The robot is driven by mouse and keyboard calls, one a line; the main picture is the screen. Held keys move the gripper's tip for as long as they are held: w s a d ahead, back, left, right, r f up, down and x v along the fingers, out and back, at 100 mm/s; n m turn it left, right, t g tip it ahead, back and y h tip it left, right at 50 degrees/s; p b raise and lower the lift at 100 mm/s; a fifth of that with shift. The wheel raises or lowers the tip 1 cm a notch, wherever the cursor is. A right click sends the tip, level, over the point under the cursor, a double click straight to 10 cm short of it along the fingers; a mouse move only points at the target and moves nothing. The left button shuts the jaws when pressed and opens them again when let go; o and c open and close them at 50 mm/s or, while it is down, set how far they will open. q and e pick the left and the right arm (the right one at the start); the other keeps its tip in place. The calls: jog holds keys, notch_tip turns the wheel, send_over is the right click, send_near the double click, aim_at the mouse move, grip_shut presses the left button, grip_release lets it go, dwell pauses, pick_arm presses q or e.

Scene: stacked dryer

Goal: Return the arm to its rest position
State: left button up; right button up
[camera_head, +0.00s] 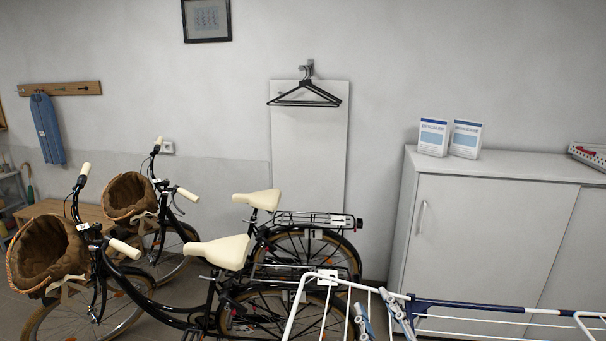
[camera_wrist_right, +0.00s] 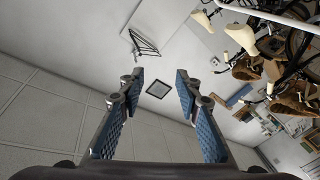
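My right gripper (camera_head: 374,302) shows at the bottom edge of the head view, right of centre, with its fingers pointing up. It is in front of the white drying rack (camera_head: 465,332). In the right wrist view the gripper (camera_wrist_right: 160,84) has its two blue-padded fingers apart with nothing between them. The rest of my right arm is out of the head view. My left gripper is in neither view.
Two black bicycles (camera_head: 228,252) with wicker baskets stand at the left and centre. A white cabinet (camera_head: 487,232) with two small boxes on top stands at the right. Black hangers (camera_head: 306,93) hang on the back wall. The rack's frame is close to my right gripper.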

jog(key=s+d+f+m+g+h, duration=0.1)
jog(key=s+d+f+m+g, duration=0.15)
jog(key=f, duration=0.35)
jog(key=s+d+f+m+g+h, duration=0.1)
jog(key=s+d+f+g, duration=0.15)
jog(key=f, duration=0.35)
jog(key=s+d+f+m+g, duration=0.15)
jog(key=s+f+g, duration=0.35)
jog(key=s+f, duration=0.5)
jog(key=s+f+m+g, duration=0.2)
jog(key=s+f+g, duration=0.25)
jog(key=s, duration=0.85)
notch_tip(320, 180, down, 33)
jog(key=s+g+b, duration=0.1)
jog(key=s+b, duration=0.1)
jog(key=b, duration=0.4)
jog(key=s+d+f+g+b, duration=0.1)
jog(key=s+d+f+b, duration=0.2)
jog(key=s+f, duration=1.4)
notch_tip(320, 180, down, 3)
jog(key=shift+s+d+f+n+b, duration=0.15)
jog(key=shift+f+n+b, duration=0.05)
jog(key=shift+n+b, duration=0.25)
